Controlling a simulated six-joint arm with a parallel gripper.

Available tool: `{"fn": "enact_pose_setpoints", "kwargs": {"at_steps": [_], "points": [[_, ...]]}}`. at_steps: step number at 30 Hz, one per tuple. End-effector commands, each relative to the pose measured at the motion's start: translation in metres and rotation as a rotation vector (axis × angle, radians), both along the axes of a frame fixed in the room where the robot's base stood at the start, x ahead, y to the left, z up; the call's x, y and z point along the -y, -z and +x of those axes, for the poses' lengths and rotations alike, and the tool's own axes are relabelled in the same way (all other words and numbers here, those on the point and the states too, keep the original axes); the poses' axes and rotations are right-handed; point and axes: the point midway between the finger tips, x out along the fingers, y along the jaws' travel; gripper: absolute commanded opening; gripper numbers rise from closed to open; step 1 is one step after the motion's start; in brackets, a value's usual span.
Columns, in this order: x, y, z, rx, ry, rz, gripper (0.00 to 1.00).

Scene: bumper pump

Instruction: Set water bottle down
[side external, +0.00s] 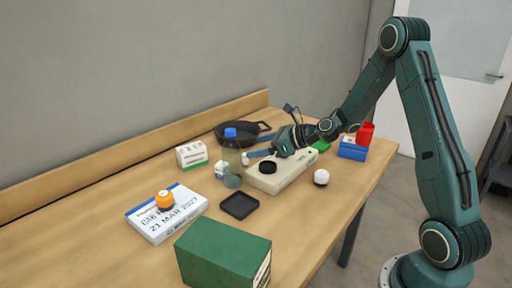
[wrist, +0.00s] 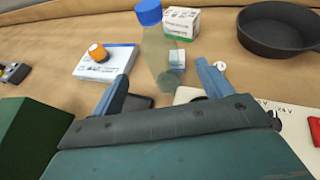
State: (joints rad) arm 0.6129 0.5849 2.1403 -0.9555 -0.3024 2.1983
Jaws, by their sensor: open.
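The water bottle is clear with a blue cap (side external: 230,133) and stands upright on the table in the side view. In the wrist view the bottle (wrist: 155,52) stands beyond my gripper, with its blue cap at the top. My gripper (wrist: 165,75) is open, with one blue finger on each side and the bottle in line with the gap. In the side view my gripper (side external: 258,147) is low, just right of the bottle. I cannot tell whether a finger touches the bottle.
A beige device (side external: 285,175) lies beneath my gripper. A black pan (side external: 226,138) is behind the bottle. A white-green box (side external: 192,154) stands left of it. A black tray (side external: 240,206), white box with orange item (side external: 165,222) and green box (side external: 222,250) lie nearer.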

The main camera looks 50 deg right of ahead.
Motion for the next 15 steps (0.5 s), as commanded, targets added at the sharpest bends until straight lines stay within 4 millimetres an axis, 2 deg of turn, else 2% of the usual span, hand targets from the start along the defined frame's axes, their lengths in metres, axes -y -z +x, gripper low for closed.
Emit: {"fn": "enact_pose_setpoints", "kwargs": {"at_steps": [8, 15], "points": [[-0.013, -0.010, -0.005, 0.013, -0.073, -0.112, 0.78], [-0.048, -0.034, -0.027, 0.054, -0.291, -0.441, 0.78]]}}
